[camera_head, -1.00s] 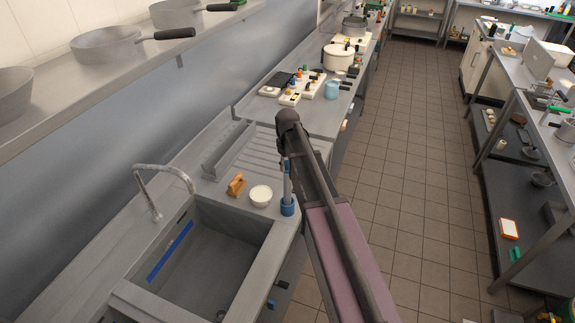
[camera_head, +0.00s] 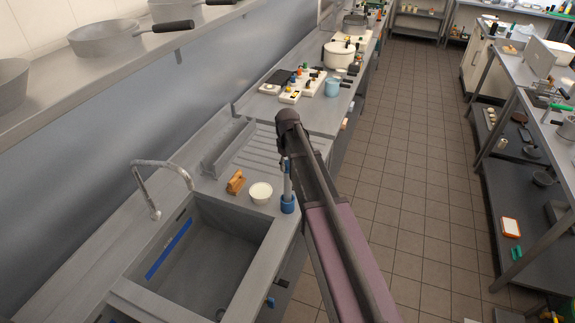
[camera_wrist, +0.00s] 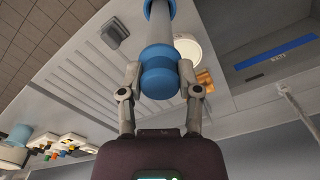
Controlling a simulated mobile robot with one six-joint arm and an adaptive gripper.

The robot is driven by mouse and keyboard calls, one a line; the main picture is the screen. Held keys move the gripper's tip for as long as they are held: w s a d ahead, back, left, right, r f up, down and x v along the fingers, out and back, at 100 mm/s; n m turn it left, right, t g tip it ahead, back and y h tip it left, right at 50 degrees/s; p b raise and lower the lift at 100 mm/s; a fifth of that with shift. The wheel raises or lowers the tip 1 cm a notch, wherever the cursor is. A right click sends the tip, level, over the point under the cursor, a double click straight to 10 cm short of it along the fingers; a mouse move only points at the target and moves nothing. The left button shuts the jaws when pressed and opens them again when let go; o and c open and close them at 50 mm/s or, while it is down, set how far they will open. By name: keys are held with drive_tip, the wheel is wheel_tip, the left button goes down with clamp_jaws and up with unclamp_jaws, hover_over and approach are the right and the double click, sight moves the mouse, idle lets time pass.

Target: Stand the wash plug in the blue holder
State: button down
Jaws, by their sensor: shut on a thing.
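My gripper (camera_wrist: 160,74) is shut on the blue head of the wash plug (camera_wrist: 160,80), one finger on each side in the wrist view. The plug's grey shaft runs from this head toward the blue holder (camera_wrist: 157,8) at the top edge. In the head view the plug (camera_head: 287,178) looks upright, its lower end at the blue holder (camera_head: 288,204) on the counter right of the sink. I cannot tell how deep the end sits in the holder. My arm hides the fingers in the head view.
A ribbed drainer (camera_head: 265,148) lies behind, fairly clear. A blue mug (camera_head: 332,88) stands farther back.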

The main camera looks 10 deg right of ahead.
drive_tip(key=shift+f+b, duration=0.5)
drive_tip(key=shift+f, duration=0.05)
drive_tip(key=shift+c, duration=1)
unclamp_jaws()
drive_tip(key=shift+r, duration=0.15)
drive_tip(key=shift+r+p, duration=3.9)
drive_tip(key=shift+p, duration=0.15)
drive_tip(key=shift+s+f, duration=0.1)
